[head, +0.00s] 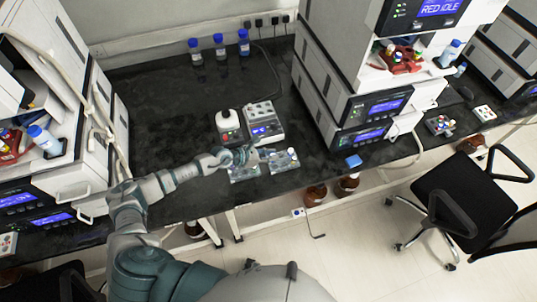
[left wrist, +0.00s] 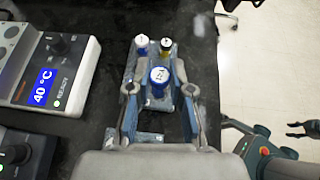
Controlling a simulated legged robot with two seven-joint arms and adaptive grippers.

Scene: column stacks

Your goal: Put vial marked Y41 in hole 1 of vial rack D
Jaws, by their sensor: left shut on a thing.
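My left gripper (left wrist: 160,92) is shut on a vial with a blue cap (left wrist: 159,76). The cap's white top carries a marking too small to read surely. A clear rack (left wrist: 129,72) lies just beyond the held vial; it also shows in the head view (head: 281,165). A blue-capped vial (left wrist: 141,43) and a dark-capped vial with some yellow (left wrist: 166,45) stand at its far end. A second clear rack (left wrist: 150,138) shows partly between the fingers; it is left of the first in the head view (head: 243,175). Rack letters and hole numbers are unreadable.
A heater block (head: 262,120) reading 40 °C in the left wrist view (left wrist: 42,86) stands close behind the racks, beside a smaller device (head: 228,126). Blue-capped bottles (head: 219,48) stand at the back. Instrument stacks flank the bench (head: 150,90), whose middle is clear.

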